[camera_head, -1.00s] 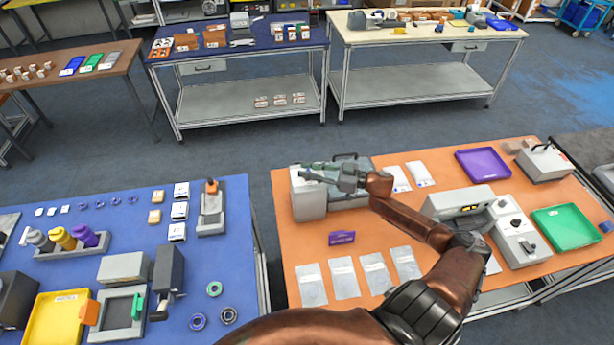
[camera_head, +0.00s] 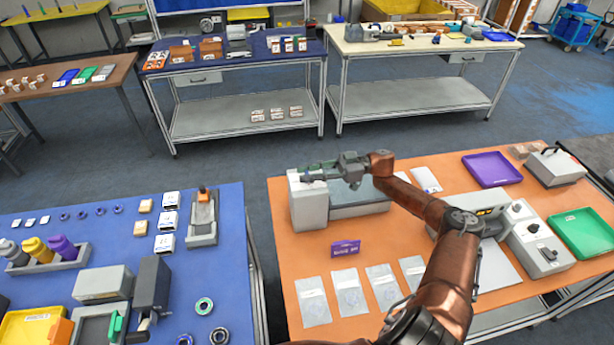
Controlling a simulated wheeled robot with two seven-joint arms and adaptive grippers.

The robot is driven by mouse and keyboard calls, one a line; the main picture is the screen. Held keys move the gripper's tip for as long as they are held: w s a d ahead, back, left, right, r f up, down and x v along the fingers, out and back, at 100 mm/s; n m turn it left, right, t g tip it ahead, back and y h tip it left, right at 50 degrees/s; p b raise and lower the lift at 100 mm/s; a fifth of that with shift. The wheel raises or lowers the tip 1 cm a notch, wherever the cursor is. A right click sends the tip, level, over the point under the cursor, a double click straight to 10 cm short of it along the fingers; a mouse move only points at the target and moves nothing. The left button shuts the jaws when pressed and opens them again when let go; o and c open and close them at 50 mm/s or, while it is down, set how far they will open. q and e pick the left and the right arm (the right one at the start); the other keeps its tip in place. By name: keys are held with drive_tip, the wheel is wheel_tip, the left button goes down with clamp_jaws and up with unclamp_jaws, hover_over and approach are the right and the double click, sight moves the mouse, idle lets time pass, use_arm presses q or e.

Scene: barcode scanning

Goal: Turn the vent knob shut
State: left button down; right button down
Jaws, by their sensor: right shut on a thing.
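A grey box-shaped machine (camera_head: 311,207) with a dark glassy top (camera_head: 356,193) stands at the back left of the orange table. My right gripper (camera_head: 312,174) lies across the top of the machine's left end, its fingers pointing left. It is shut on the vent knob there. The knob is hidden by the fingers, so its turn angle cannot be read. My right arm reaches in from the bottom right. My left gripper is not in view.
A purple label block (camera_head: 345,247) and several clear pouches (camera_head: 349,290) lie in front of the machine on the orange table (camera_head: 296,262). A grey device with dials (camera_head: 537,242), a purple tray (camera_head: 491,169) and a green tray (camera_head: 583,232) stand to the right.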

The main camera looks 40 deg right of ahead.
drive_tip(key=shift+f, duration=0.1)
drive_tip(key=c, duration=1.6)
unclamp_jaws()
drive_tip(key=shift+w, duration=0.1)
drive_tip(key=shift+d, duration=0.15)
drive_tip(key=v, duration=1.2)
